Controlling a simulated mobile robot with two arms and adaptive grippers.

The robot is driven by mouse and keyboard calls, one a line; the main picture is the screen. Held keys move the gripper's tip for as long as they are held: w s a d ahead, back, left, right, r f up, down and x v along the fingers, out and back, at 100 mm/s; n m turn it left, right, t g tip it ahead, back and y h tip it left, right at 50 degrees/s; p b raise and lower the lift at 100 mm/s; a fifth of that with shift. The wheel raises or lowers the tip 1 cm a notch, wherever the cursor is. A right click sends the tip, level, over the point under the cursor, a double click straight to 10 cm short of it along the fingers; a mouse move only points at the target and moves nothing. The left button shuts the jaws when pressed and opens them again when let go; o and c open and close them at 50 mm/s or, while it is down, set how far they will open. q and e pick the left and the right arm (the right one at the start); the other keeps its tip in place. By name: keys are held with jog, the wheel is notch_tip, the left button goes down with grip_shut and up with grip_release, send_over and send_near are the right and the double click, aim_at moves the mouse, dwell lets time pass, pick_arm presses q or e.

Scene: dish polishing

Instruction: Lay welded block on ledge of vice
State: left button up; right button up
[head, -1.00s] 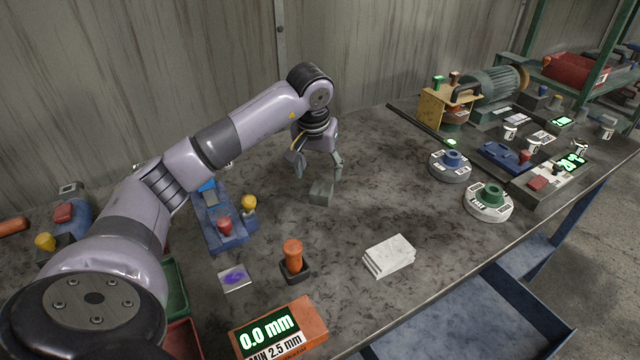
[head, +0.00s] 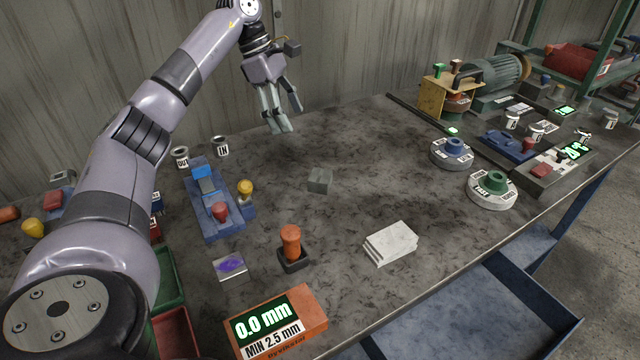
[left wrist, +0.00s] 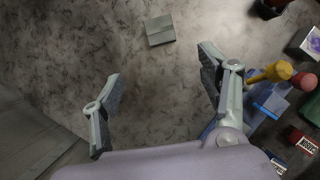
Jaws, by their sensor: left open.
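A small grey block (head: 320,180), apparently the welded block, lies on the bench top in the middle. It also shows in the left wrist view (left wrist: 160,30), beyond the fingertips. My left gripper (head: 286,118) is open and empty, raised above the bench behind and left of the block, not touching it. In the left wrist view, its fingers (left wrist: 160,80) are spread wide. A blue fixture (head: 209,200) with a red and a yellow knob stands left of the block. I cannot tell for sure whether it is the vice. My right gripper is not in view.
An orange-handled stamp (head: 291,243), a stack of white plates (head: 390,246) and an orange gauge (head: 277,320) stand in front. Two round dials (head: 453,151) and a blue tool (head: 507,145) are to the right. The bench around the block is clear.

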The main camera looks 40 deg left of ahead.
pick_arm(q)
send_near(318, 175)
jog(key=x, duration=0.4)
jog(key=shift+w+f+p, duration=0.15)
jog(key=shift+f+p, duration=0.25)
jog(key=shift+f, duration=0.05)
jog(key=p+x, duration=0.1)
jog(key=x, duration=0.3)
jog(key=shift+d+f, duration=0.3)
jog(key=shift+f, duration=0.3)
jog(key=shift+c, duration=0.3)
jog(key=shift+w+r, duration=0.1)
grip_shut()
